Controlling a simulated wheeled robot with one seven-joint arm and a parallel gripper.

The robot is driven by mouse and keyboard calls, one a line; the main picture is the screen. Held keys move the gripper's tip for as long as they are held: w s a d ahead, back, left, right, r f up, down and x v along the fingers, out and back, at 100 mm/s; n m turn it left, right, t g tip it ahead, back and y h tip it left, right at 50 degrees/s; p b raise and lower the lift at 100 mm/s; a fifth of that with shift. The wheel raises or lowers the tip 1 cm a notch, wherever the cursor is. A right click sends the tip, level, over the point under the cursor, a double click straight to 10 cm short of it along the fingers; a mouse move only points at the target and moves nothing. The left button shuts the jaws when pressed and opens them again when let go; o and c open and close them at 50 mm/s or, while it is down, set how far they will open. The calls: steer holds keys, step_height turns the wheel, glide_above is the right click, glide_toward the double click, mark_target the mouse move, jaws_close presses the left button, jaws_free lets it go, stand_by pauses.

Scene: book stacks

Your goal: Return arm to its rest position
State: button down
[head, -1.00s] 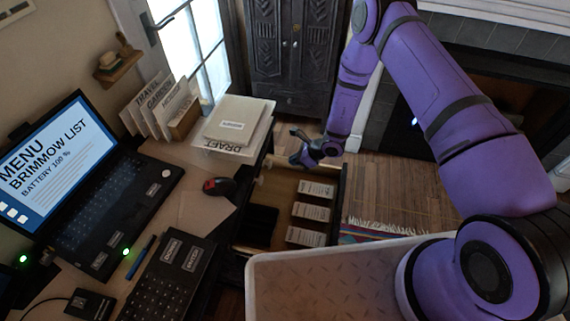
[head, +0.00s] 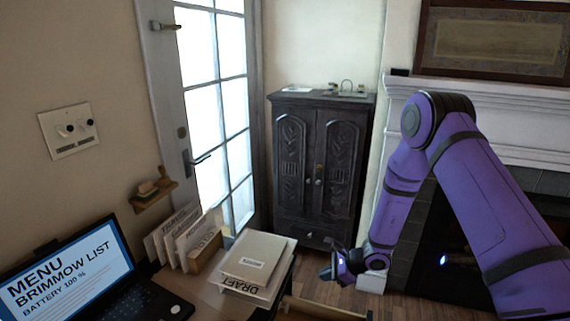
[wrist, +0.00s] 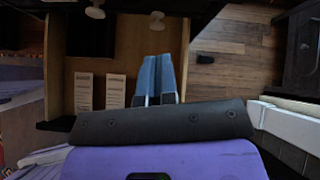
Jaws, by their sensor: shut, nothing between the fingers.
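My purple arm reaches in from the right in the head view, bent at the elbow, with my gripper (head: 328,272) low at its end. My gripper is in front of the dark cabinet and right of the desk. In the wrist view my two gripper fingers (wrist: 158,72) lie close together and are shut with nothing between them. They are in front of an open wooden drawer (wrist: 57,75); I cannot tell their height above it.
The drawer holds labelled white cards (wrist: 115,90). The desk carries a laptop (head: 75,275), file folders (head: 183,238) and stacked papers (head: 255,257). A dark carved cabinet (head: 318,165) stands at the back, a fireplace mantel (head: 500,115) at the right. Wood floor (wrist: 235,50) shows beside the drawer.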

steer(key=s+d+r+n, duration=0.1)
steer(key=s+r+n, duration=0.25)
steer(key=r, duration=0.75)
steer(key=s+d+r+n+g+h, duration=0.15)
steer(key=r+n, duration=0.25)
steer(key=r, duration=0.6)
steer(key=s+d+r+n+y, duration=0.1)
steer(key=s+r+n, duration=0.2)
steer(key=r, duration=0.8)
steer(key=s+d+r+n+t+h, duration=0.1)
steer(key=s+d+r+n+h, duration=0.1)
steer(key=s, duration=0.6)
steer(key=s+d+r+n+t+h, duration=0.1)
steer(key=s+d+r+n+h, duration=0.2)
steer(key=s+d+r, duration=0.4)
steer(key=s+d+r+n+t+h, duration=0.2)
steer(key=s+r, duration=0.5)
steer(key=s, duration=0.4)
steer(key=shift+s+d+n+h, duration=0.2)
steer(key=shift+d+n+h, duration=0.6)
steer(key=shift+d, duration=0.45)
